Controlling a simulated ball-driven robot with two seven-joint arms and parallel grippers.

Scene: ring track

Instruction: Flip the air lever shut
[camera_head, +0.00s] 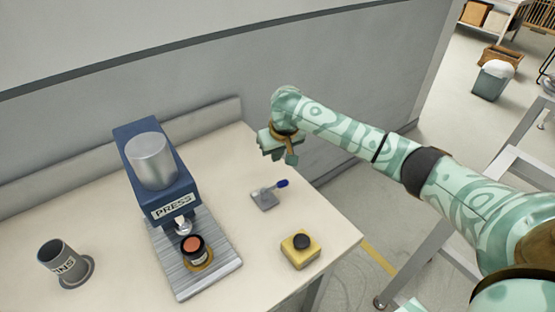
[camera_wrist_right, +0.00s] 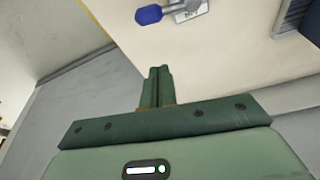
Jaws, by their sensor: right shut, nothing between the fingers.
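The air lever (camera_head: 266,195) stands on the bench to the right of the press, a small grey base with a bar ending in a blue grip that points right. In the right wrist view the blue grip (camera_wrist_right: 149,15) and part of the grey base show at the top edge. My right gripper (camera_head: 291,158) is shut and empty, behind the lever and apart from it. In the wrist view its fingers (camera_wrist_right: 158,76) are together, with a gap of bench between them and the blue grip. My left gripper is not in view.
The blue press (camera_head: 174,200) stands left of the lever, with a dark round part on its ribbed bed (camera_head: 218,262). A yellow block with a black button (camera_head: 300,250) sits near the front right edge. A grey cup (camera_head: 58,260) is at far left. A wall rises behind.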

